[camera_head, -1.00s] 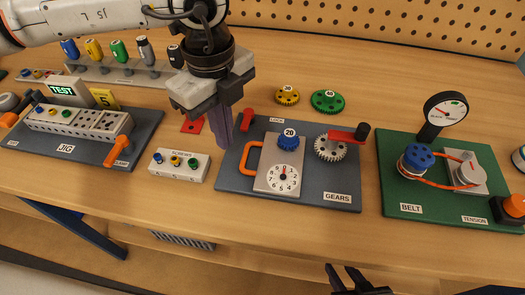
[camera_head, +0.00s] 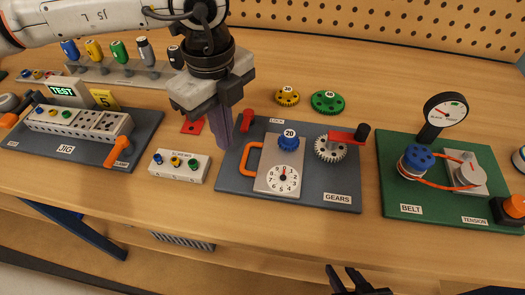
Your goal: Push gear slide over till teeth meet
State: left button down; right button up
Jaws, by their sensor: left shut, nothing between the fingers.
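The gear slide (camera_head: 272,181) is a light grey plate on the dark GEARS board (camera_head: 325,194). It carries a blue gear marked 20 (camera_head: 289,141), a numbered dial (camera_head: 284,179) and an orange handle (camera_head: 252,158) on its left side. A white toothed gear (camera_head: 329,149) with a red crank sits to the right, with a gap between it and the blue gear. My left gripper (camera_head: 223,142) points down, shut and empty, at the board's left edge, left of the handle; I cannot tell whether it touches the handle. My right gripper (camera_head: 357,283) shows its dark fingers apart at the bottom edge, away from the board.
A red LOCK lever (camera_head: 247,119) stands behind the slide. Loose yellow (camera_head: 287,97) and green (camera_head: 329,102) gears lie behind the board. A white block of small knobs (camera_head: 179,166) lies left, and the green BELT board (camera_head: 442,181) right.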

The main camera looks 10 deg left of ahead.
aim_at(250, 160)
pick_arm(q)
jog(key=shift+f, duration=0.15)
dwell(0.5)
jog(key=shift+f+b, duration=1.35)
jog(key=shift+b, duration=0.05)
jog(key=shift+d, duration=0.1)
jog(key=shift+s+d+b, duration=0.1)
jog(key=shift+d+b, duration=0.5)
jog(key=shift+d, duration=1.65)
jog(key=shift+r, duration=0.15)
jog(key=shift+a+r+p, duration=0.25)
jog(key=shift+r+p, duration=0.35)
jog(key=shift+r, duration=0.9)
jog(key=shift+a+r+p, duration=0.2)
jog(key=shift+r+p, duration=0.4)
jog(key=shift+r, duration=0.85)
jog(key=shift+f, duration=0.1)
